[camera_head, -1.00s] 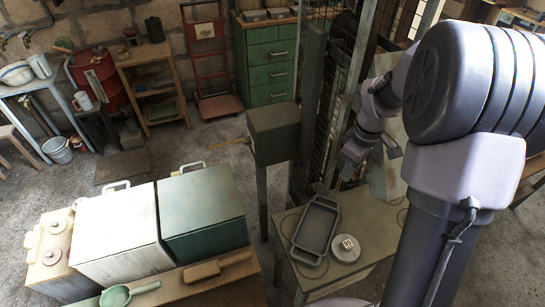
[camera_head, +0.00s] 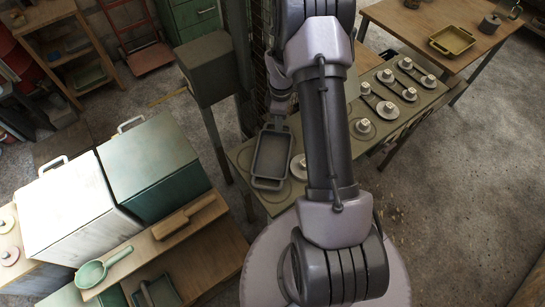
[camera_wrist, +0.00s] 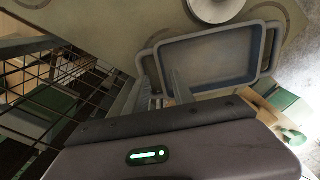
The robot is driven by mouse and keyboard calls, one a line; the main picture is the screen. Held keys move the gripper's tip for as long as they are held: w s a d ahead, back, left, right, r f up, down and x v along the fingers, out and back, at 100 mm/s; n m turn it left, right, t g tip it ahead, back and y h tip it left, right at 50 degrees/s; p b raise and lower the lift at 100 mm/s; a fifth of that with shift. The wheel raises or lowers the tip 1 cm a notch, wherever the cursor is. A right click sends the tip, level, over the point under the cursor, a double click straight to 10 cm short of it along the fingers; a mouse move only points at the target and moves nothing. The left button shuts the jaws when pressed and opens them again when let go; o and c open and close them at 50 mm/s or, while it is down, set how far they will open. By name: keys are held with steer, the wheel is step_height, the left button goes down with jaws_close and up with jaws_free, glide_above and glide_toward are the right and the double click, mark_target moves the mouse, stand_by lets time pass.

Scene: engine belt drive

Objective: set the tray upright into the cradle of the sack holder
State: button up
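The tray (camera_head: 270,157) is a grey rectangular pan with a handle loop at each end. It lies flat on the olive bench top, and in the wrist view (camera_wrist: 205,62) its near-left handle is closest to me. My gripper (camera_wrist: 155,92) is at that handle, with its two fingers apart and a gap between them. I cannot tell whether they touch it. I cannot make out the sack holder's cradle with certainty; a red sack-truck-like frame (camera_head: 145,40) stands at the back left.
A pale round disc (camera_head: 299,167) lies beside the tray. Several pulleys (camera_head: 388,108) stand along the bench. A wire mesh panel (camera_wrist: 60,75) rises close to my gripper. A grey-green box on a post (camera_head: 210,68) stands left. A tan tray (camera_head: 452,40) lies on a wooden table.

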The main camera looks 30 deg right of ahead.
steer(key=f, duration=0.1)
steer(key=f+b, duration=0.1)
steer(key=f, duration=0.1)
steer(key=a+f, duration=0.1)
steer(key=shift+w+f+b, duration=0.25)
steer(key=shift+f+b, duration=0.1)
steer(key=shift+f, duration=0.05)
steer(key=shift+r, duration=0.15)
jaws_close()
stand_by(0.7)
